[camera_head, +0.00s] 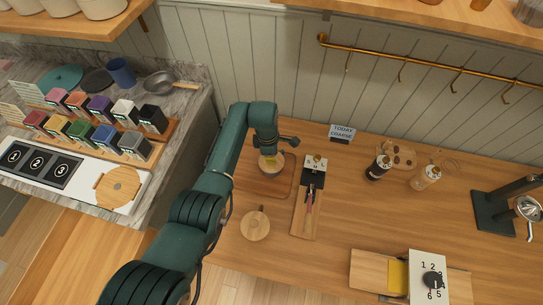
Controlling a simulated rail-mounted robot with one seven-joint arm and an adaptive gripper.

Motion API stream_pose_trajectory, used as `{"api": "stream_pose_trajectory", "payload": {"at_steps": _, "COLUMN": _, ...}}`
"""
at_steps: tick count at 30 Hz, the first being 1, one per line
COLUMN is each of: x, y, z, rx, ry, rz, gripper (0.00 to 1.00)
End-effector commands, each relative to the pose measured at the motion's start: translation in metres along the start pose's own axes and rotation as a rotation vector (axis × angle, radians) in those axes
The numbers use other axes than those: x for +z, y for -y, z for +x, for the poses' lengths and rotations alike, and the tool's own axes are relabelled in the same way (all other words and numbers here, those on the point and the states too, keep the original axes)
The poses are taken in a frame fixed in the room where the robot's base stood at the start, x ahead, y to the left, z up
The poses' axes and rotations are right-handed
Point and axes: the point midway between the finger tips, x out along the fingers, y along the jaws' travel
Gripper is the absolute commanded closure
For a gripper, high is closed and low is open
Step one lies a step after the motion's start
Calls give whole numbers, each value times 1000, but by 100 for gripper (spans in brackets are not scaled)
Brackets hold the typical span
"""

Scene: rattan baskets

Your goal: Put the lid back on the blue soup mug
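A dark blue mug (122,71) stands on the marble counter at the upper left, with no lid visible on it. A dark flat disc (97,80) and a teal flat disc (62,77) lie to its left; I cannot tell whether either is its lid. A round wooden disc (256,226) with a small dark piece on top lies on the wooden counter, below my gripper. My gripper (280,148) is over the wooden counter, just above a small pale bowl (269,166), far right of the mug. Its fingers are too small and hidden to read.
A pan (158,83) sits right of the mug. Several coloured boxes (103,108) stand in rows in front. A round wooden board (118,187) lies at the counter's front. A gap separates the marble and wooden counters. Bottles (378,168) and a dial box (428,278) stand right.

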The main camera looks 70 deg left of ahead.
Motion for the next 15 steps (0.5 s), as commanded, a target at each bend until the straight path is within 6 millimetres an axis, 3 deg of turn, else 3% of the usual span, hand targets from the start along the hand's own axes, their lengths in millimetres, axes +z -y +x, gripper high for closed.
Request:
{"api": "stream_pose_trajectory", "payload": {"at_steps": 14, "x": 0, "y": 0, "z": 0, "rx": 0, "ry": 0, "rz": 0, "gripper": 100}}
{"api": "stream_pose_trajectory", "payload": {"at_steps": 15, "x": 0, "y": 0, "z": 0, "rx": 0, "ry": 0, "rz": 0, "gripper": 77}}
